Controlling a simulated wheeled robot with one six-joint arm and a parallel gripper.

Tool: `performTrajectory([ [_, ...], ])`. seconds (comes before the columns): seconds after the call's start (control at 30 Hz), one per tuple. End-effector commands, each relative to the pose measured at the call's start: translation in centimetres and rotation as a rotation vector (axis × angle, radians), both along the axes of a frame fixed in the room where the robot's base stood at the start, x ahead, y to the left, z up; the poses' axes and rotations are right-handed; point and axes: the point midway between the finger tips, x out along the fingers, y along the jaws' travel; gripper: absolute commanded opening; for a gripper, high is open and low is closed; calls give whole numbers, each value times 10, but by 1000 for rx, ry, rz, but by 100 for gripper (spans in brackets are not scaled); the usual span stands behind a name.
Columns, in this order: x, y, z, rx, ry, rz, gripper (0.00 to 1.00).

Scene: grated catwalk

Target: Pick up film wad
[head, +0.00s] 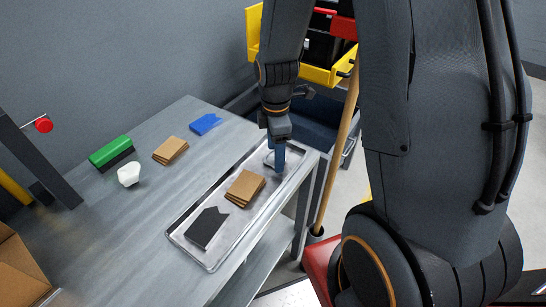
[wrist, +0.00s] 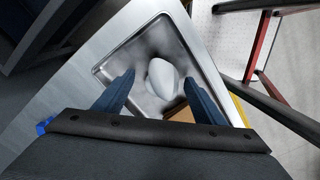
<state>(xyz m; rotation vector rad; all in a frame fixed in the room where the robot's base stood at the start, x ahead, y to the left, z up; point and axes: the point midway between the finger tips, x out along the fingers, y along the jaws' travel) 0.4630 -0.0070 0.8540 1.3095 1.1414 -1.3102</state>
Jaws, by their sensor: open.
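A film wad (wrist: 163,76), pale and rounded, lies in the far end of a metal tray (wrist: 112,70) in the wrist view. In the head view the wad (head: 269,159) shows partly behind my gripper (head: 279,158). The tray (head: 181,241) lies along the right side of the grey table. My gripper is open over that end of the tray. In the wrist view its two blue fingers (wrist: 159,80) stand on either side of the wad, with gaps visible. I cannot tell how far above the wad they are.
The tray also holds stacked brown cardboard (head: 245,187) and a dark piece (head: 207,228). Left on the table (head: 125,239) are a white lump (head: 128,175), a green-topped block (head: 110,152), more cardboard (head: 170,150) and a blue piece (head: 205,124). A wooden handle (head: 338,150) stands beside the table.

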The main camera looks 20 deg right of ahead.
Motion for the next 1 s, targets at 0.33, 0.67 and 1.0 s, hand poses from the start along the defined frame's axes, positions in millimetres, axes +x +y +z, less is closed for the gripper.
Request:
performTrajectory([
  [0.33, 0, 0, 0, 0, -1, 1, 22],
  [0.67, 0, 0, 1, 0, -1, 1, 21],
  [1.0, 1, 0, 24, 0, -4, 0, 21],
])
